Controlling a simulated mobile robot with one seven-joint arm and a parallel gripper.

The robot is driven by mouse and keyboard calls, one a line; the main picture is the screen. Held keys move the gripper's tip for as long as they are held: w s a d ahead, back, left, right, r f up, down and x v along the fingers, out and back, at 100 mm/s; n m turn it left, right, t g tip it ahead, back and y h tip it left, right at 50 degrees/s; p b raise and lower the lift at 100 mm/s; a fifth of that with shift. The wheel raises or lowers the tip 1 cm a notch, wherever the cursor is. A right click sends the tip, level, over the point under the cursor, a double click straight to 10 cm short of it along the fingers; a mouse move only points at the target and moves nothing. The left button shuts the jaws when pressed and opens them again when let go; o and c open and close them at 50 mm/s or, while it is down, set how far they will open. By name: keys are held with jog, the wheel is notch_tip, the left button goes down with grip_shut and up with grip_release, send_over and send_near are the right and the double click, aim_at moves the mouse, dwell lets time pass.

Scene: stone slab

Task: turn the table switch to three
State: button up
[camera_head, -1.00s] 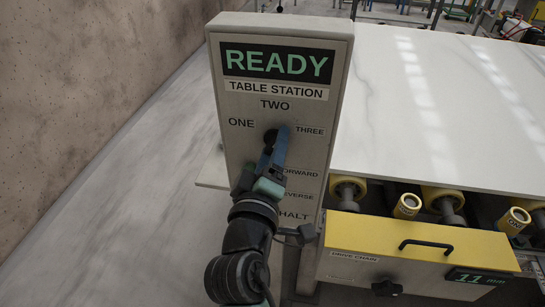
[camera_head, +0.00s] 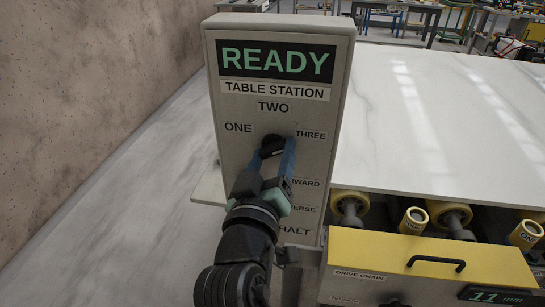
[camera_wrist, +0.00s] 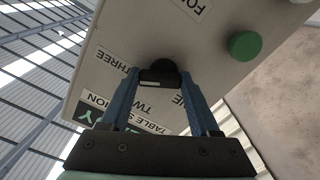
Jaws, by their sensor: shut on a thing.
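The table switch, a round black knob (camera_head: 271,142), is on the front of the upright grey control box (camera_head: 235,175). The labels ONE (camera_head: 238,127), TWO (camera_head: 275,106) and THREE (camera_head: 311,135) stand around it. My gripper (camera_head: 276,149) is shut on the knob, one blue finger on each side. In the wrist view the knob (camera_wrist: 163,70) sits between the fingertips, with a small white mark on its near face. Which label the knob points to is not clear. The gripper hides part of the box below the knob.
A green button (camera_wrist: 245,46) shows on the box in the wrist view. FORWARD and REVERSE labels are partly covered by my gripper. A white stone slab (camera_head: 440,120) and yellow-fronted drawer (camera_head: 430,255) lie right, a wall (camera_head: 90,80) left.

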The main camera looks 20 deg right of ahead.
dwell(0.3)
jog(key=o, duration=1.4)
jog(key=shift+c, duration=0.2)
jog(key=b+v, duration=0.2)
jog(key=v, duration=1.1)
